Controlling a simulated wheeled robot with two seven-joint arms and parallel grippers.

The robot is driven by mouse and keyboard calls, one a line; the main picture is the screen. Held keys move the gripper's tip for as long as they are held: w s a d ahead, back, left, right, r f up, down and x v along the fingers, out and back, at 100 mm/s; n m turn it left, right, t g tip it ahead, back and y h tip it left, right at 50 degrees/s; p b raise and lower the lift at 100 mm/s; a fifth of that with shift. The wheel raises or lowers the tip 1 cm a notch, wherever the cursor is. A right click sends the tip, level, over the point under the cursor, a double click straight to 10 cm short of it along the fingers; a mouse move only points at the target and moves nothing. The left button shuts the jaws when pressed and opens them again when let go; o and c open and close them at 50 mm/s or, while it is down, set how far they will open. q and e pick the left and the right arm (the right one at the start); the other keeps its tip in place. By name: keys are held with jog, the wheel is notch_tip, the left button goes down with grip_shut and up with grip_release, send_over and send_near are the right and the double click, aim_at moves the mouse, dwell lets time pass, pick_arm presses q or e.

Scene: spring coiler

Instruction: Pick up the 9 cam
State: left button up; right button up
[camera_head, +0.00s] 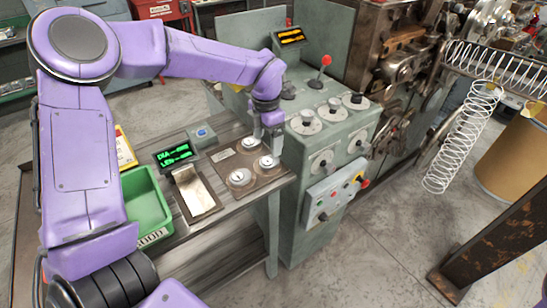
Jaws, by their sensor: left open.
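Several round silver cams sit on a brown plate (262,179) at the right end of the table. One cam (240,177) is at the near left of the plate, one cam (250,143) is at the back, and one cam (268,162) is at the right. Their numbers are too small to read, so I cannot tell which is the 9 cam. My left gripper (271,147) points down, open, just above or around the right cam. Its fingers partly hide that area, and I cannot tell whether they touch the cam. My right gripper is not in view.
A green bin (148,203), a display with green digits (175,154) and a metal gauge stand (193,192) lie left of the plate. A green control cabinet (322,150) with knobs and a red-topped lever (321,75) stands close to the right. Coiled springs (462,135) hang farther right.

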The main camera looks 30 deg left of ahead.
aim_at(268, 160)
pick_arm(q)
notch_tip(268, 160, down, 7)
jog(key=shift+w+d+r+p, duration=0.1)
jog(key=shift+r+p, duration=0.1)
jog(key=shift+p, duration=0.8)
jog(key=shift+f, duration=0.35)
jog(key=c, duration=1.3)
